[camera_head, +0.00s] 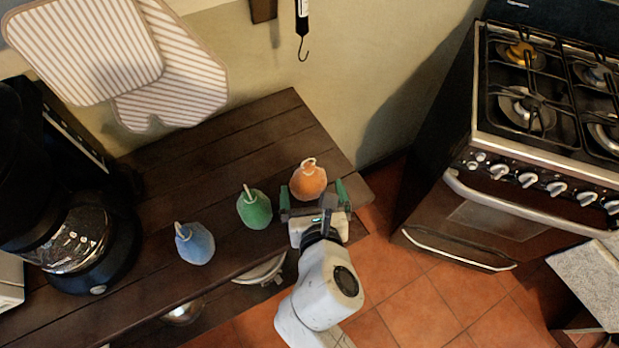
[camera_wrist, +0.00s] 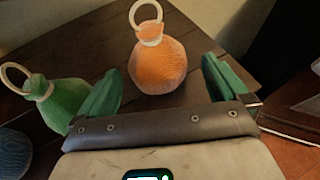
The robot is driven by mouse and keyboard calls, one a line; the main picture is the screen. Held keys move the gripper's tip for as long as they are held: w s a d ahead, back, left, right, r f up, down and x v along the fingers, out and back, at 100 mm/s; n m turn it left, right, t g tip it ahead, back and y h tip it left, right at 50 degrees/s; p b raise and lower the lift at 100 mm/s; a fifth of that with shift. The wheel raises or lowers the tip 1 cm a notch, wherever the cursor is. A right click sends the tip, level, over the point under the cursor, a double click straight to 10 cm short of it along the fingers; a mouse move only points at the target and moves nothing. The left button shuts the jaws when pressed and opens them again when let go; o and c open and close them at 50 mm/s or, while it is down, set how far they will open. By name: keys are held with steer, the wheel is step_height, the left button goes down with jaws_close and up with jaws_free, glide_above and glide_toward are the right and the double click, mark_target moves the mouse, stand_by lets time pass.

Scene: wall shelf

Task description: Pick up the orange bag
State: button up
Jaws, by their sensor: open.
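The orange bag (camera_head: 309,181) stands on the dark wooden shelf near its right end, with a pale ring at its top. It also shows in the wrist view (camera_wrist: 157,66), ahead of the jaws and roughly between their lines. My gripper (camera_head: 312,190) is open, its two green fingers on either side of the near part of the bag in the head view. In the wrist view (camera_wrist: 160,80) the fingers are apart and nothing is held. I cannot tell whether a finger touches the bag.
A green bag (camera_head: 255,208) stands just left of my gripper, close to the left finger in the wrist view. A blue bag (camera_head: 195,243) stands farther left. A coffee maker (camera_head: 75,240) is at the left end. Wall is behind; a stove (camera_head: 520,130) stands right, across a floor gap.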

mark_target(308, 181)
steer(key=x, duration=0.5)
steer(key=shift+s+a+f, duration=0.15)
steer(key=shift+f, duration=0.05)
steer(key=shift+c, duration=0.2)
steer(key=c, duration=1.1)
